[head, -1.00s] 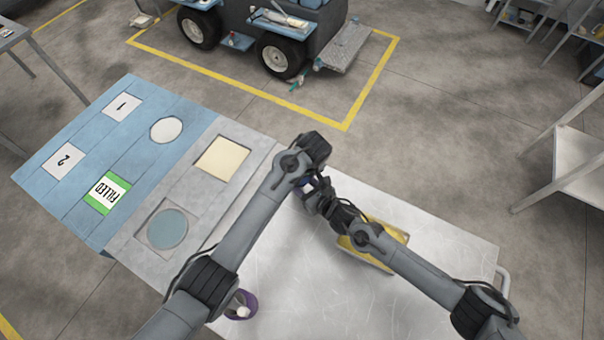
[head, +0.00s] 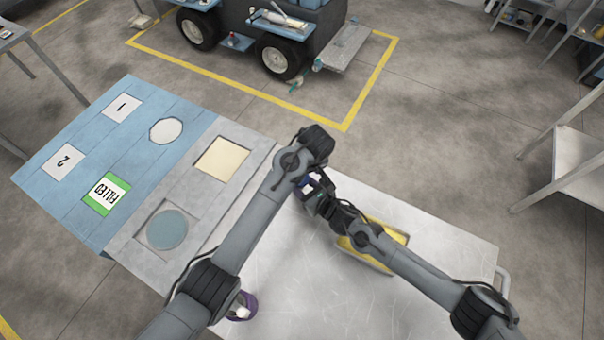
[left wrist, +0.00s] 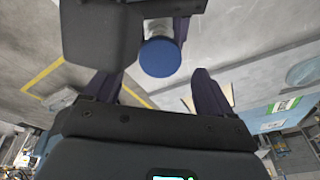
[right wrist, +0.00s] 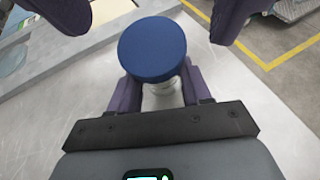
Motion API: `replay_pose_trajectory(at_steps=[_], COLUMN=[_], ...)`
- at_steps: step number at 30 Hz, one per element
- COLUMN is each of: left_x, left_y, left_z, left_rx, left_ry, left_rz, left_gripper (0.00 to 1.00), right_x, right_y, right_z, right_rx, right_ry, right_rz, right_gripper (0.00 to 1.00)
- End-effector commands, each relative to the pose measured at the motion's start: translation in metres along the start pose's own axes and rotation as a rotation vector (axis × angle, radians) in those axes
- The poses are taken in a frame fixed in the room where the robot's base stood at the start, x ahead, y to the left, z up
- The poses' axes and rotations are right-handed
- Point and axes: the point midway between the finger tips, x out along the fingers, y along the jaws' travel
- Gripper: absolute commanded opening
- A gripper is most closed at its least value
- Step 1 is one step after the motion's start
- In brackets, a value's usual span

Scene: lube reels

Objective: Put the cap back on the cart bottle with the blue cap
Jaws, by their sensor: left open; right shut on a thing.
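The blue cap (right wrist: 152,50) sits on top of a pale, clear-looking bottle (right wrist: 162,97) in the right wrist view. Whether the cap is fully seated cannot be seen. My right gripper (right wrist: 160,85) is shut on the bottle below the cap. In the left wrist view the blue cap (left wrist: 160,58) faces me, with part of the bottle (left wrist: 160,27) behind it. My left gripper (left wrist: 158,76) is open, its fingers to either side of the cap and apart from it. In the head view the arms largely hide the bottle and cap (head: 307,182).
The metal cart top (head: 290,270) holds a yellow tray (head: 398,236) partly under my right arm. Left is a blue and grey bench (head: 90,225) with marked spots and a FILLED label (head: 107,194).

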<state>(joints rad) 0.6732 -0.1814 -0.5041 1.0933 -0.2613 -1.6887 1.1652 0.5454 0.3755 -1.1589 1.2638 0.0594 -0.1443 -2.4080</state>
Motion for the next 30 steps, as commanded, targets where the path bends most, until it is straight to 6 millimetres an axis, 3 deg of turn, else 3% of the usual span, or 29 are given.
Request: replay_pose_trajectory(at_steps=[4, 13, 14, 16, 30], left_x=[-0.011, -0.013, -0.013, -0.015, -0.048], left_y=[0.000, 0.000, 0.000, 0.000, 0.000], left_z=[0.000, 0.001, 0.001, 0.000, 0.000], left_rx=[0.001, 0.001, 0.001, -0.011, -0.299], left_ry=[0.000, -0.001, -0.001, 0.000, 0.001], left_rz=[0.001, -0.001, -0.001, -0.001, -0.002], left_gripper=[0.84, 0.84, 0.89, 0.89, 0.89], right_x=[0.000, 0.000, 0.000, 0.000, 0.000], right_y=[0.000, 0.000, 0.000, 0.000, 0.000], right_z=[0.000, 0.000, 0.000, 0.000, 0.000], right_rx=[0.000, 0.000, 0.000, 0.000, 0.000], right_ry=[0.000, 0.000, 0.000, 0.000, 0.000], right_rz=[0.000, 0.000, 0.000, 0.000, 0.000], right_gripper=[0.00, 0.00, 0.00, 0.00, 0.00])
